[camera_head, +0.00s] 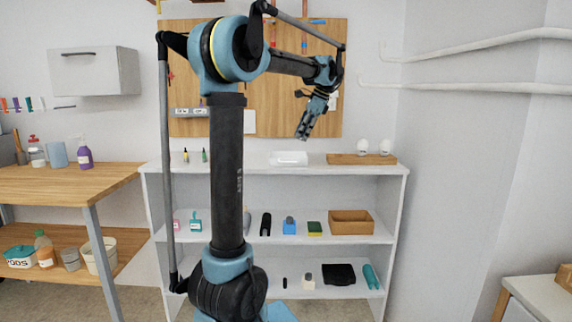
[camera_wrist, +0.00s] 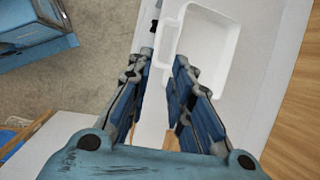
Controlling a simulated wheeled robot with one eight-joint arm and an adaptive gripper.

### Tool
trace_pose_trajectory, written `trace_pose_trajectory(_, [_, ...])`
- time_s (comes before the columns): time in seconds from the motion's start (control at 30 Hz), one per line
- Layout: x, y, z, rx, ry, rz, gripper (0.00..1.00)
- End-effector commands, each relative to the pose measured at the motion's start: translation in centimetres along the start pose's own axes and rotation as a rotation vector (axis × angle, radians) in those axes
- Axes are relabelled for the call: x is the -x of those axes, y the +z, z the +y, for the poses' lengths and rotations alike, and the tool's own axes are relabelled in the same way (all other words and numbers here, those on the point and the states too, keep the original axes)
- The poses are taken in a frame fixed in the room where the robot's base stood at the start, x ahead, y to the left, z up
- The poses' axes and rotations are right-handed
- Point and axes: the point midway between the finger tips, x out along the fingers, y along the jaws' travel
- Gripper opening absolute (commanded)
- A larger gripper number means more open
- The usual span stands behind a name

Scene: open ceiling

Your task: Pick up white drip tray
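The white drip tray (camera_head: 289,158) lies on the top of the white shelf unit, left of a wooden board. In the wrist view the white drip tray (camera_wrist: 222,46) shows as a shallow rounded tray with a smaller framed part on its left side. My gripper (camera_head: 303,134) points down above the tray and a little to its right in the head view. In the wrist view my gripper (camera_wrist: 163,62) is open, its blue-padded fingers apart with nothing between them. The right finger hides the tray's lower part. I cannot tell the height between fingertips and tray.
The wooden board (camera_head: 345,159) with two white round items stands right of the tray. The shelves below hold several small objects and a wooden box (camera_head: 351,222). A wooden table (camera_head: 62,184) stands left. A pegboard (camera_head: 190,125) hangs behind the unit.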

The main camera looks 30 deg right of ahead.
Motion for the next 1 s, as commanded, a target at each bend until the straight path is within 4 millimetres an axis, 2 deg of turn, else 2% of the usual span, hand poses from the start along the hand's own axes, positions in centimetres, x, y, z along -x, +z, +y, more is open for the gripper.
trace_pose_trajectory(0.3, [-5.6, 0.1, 0.0, 0.002, 0.0, 0.0, 0.2])
trace_pose_trajectory(0.4, [-6.8, 0.1, 0.0, 0.003, 0.0, 0.0, 0.2])
trace_pose_trajectory(0.67, [-8.3, 0.1, 0.1, 0.002, 0.0, 0.0, 0.2])
trace_pose_trajectory(1.0, [-12.5, 0.1, 0.2, 0.003, 0.001, 0.0, 0.2])
